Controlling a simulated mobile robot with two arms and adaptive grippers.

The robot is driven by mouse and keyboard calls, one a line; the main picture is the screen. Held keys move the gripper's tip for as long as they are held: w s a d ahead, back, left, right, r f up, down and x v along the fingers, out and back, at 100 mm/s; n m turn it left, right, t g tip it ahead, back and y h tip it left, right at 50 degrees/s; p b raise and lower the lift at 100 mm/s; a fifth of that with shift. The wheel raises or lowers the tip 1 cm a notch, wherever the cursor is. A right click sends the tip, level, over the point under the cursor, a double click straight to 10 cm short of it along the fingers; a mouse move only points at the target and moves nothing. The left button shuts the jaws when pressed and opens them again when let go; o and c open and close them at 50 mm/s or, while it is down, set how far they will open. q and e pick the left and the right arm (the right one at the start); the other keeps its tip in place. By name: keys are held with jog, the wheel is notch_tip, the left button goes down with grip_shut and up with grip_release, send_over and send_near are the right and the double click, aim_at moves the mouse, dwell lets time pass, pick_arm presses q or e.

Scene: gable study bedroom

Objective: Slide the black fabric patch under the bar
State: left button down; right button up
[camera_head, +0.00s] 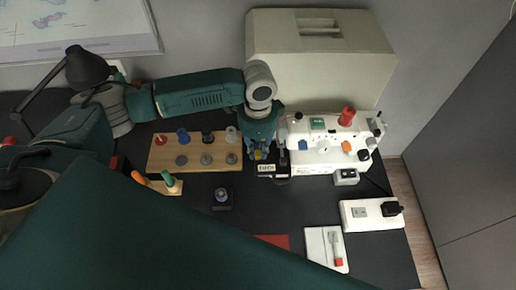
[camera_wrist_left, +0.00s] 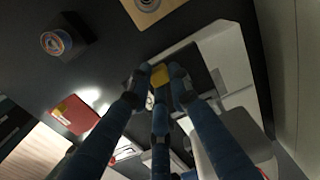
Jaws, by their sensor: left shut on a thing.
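My left gripper (camera_head: 260,153) reaches down at the left end of the white machine (camera_head: 311,158). It is shut on a small yellow piece, which shows between the fingertips in the wrist view (camera_wrist_left: 159,75). A dark area lies right by the fingertips; I cannot tell whether it is the black fabric patch. Beside the gripper in the head view is a small black plate with a white label (camera_head: 266,168). The bar cannot be made out clearly; the fingers and arm cover part of this spot. My right gripper does not show.
A wooden rack (camera_head: 165,162) with several pegs stands left of the gripper. A black block with a round top (camera_head: 222,197), a red square (camera_head: 272,241), a white tray (camera_head: 314,238) and a white socket strip (camera_head: 372,214) lie nearer. A beige case (camera_head: 318,65) stands behind the machine.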

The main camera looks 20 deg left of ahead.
pick_arm(q)
jog(key=shift+p, duration=0.45)
dwell(0.7)
jog(key=c, duration=1.5)
grip_release()
notch_tip(320, 180, up, 12)
jog(key=shift+f, duration=0.1)
